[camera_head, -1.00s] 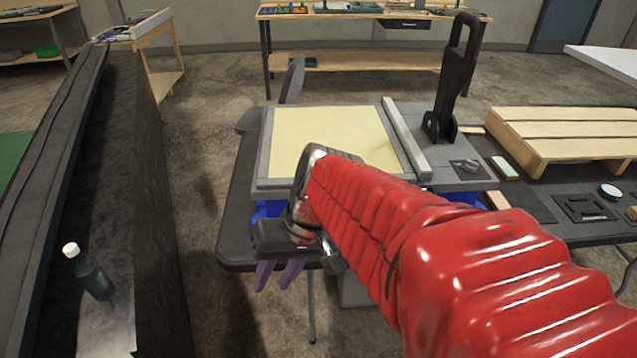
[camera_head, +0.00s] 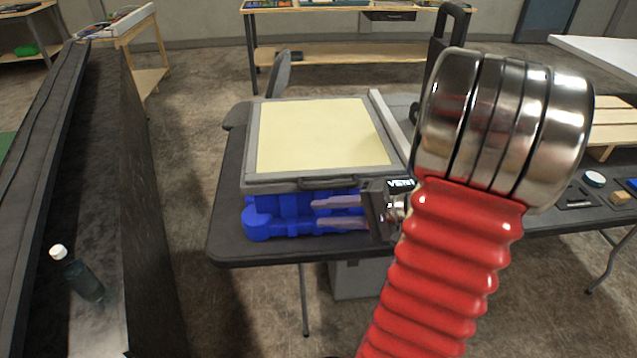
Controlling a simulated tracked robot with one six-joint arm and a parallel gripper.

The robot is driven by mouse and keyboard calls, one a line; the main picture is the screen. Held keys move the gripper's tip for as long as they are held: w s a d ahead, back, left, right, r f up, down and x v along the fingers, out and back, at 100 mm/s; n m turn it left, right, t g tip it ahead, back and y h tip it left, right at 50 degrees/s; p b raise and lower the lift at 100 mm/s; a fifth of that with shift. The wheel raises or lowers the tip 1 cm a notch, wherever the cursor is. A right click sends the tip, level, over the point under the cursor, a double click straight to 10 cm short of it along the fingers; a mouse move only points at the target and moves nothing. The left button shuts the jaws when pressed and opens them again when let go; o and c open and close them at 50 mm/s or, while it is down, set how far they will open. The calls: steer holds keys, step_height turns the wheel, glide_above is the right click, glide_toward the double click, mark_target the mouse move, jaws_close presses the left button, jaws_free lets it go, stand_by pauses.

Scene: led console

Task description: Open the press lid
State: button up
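The press, with a pale yellow top panel in a grey frame, stands on the dark table. Its lid (camera_head: 322,137) lies flat and shut, with a dark handle (camera_head: 342,183) along its front edge. A blue body (camera_head: 290,212) shows below the lid. My gripper (camera_head: 316,213) is in front of the blue body, below and near the handle. Its two purplish fingers point left, one above the other, with a gap between them and nothing seen in it. My red arm and its metal joint hide the right side of the press and part of the upright black lever (camera_head: 437,48).
The dark folding table (camera_head: 228,215) has a free strip left of the press. A dark bench (camera_head: 130,220) with a bottle (camera_head: 82,276) stands at the left. Floor between is clear.

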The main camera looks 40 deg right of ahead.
mark_target(329, 187)
steer(key=s+d+f+m+t+h, duration=0.1)
steer(key=s+d+m+t+h, duration=0.1)
steer(key=d, duration=0.4)
steer(key=s+d+m+t+h, duration=0.1)
steer(key=d+m+t+h, duration=0.1)
steer(key=d, duration=0.3)
steer(key=shift+s+d+f, duration=0.35)
steer(key=shift+s+d, duration=0.05)
steer(key=shift+w, duration=0.1)
steer(key=shift+x, duration=6.85)
steer(key=shift+r, duration=0.1)
steer(key=shift+c, duration=0.5)
jaws_close()
